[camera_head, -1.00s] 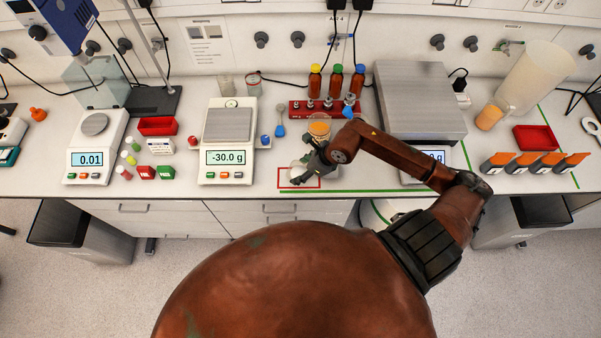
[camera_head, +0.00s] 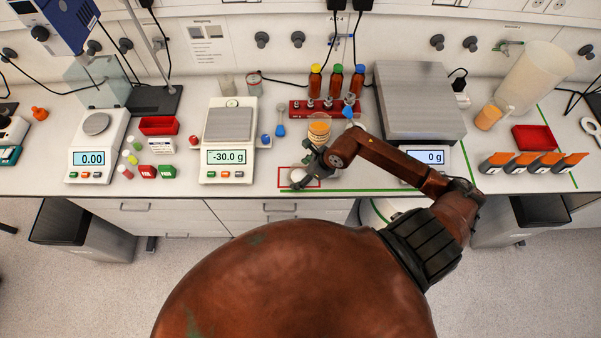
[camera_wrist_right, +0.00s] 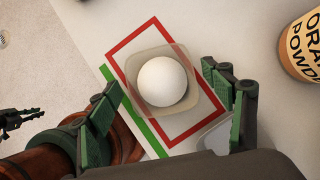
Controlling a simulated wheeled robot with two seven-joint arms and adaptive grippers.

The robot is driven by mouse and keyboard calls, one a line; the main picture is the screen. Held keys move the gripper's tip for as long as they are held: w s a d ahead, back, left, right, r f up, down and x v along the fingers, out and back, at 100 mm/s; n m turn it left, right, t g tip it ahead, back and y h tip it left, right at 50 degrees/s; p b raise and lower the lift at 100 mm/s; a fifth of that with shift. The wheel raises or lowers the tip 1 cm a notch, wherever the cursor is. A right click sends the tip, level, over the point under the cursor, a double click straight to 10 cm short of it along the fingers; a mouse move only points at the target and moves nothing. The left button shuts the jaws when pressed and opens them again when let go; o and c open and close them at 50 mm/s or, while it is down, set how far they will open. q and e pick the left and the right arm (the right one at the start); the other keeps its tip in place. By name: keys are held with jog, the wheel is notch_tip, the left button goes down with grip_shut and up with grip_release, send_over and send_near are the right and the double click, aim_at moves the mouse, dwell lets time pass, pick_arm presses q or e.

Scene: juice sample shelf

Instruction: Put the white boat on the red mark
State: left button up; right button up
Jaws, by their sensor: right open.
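The white boat (camera_wrist_right: 184,108) is a small translucent square dish holding a white round mound. In the right wrist view it sits over the inside of the red mark (camera_wrist_right: 129,37), a red rectangular outline, with its edges close to or over the red lines. In the head view the boat (camera_head: 296,174) is partly covered by my gripper, inside the red mark (camera_head: 280,178). My right gripper (camera_wrist_right: 172,95) is open, with its green-grey fingers apart on either side of the boat. In the head view it (camera_head: 308,172) is low over the mark.
An orange powder jar (camera_wrist_right: 302,48) stands just right of the mark; it also shows in the head view (camera_head: 319,132). A balance reading -30.0 g (camera_head: 227,157) stands to the left. A red rack (camera_head: 300,108) with bottles is behind. A green line (camera_head: 345,190) runs along the front.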

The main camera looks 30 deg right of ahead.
jog(key=b+v, duration=0.1)
jog(key=v, duration=1.1)
dwell(0.4)
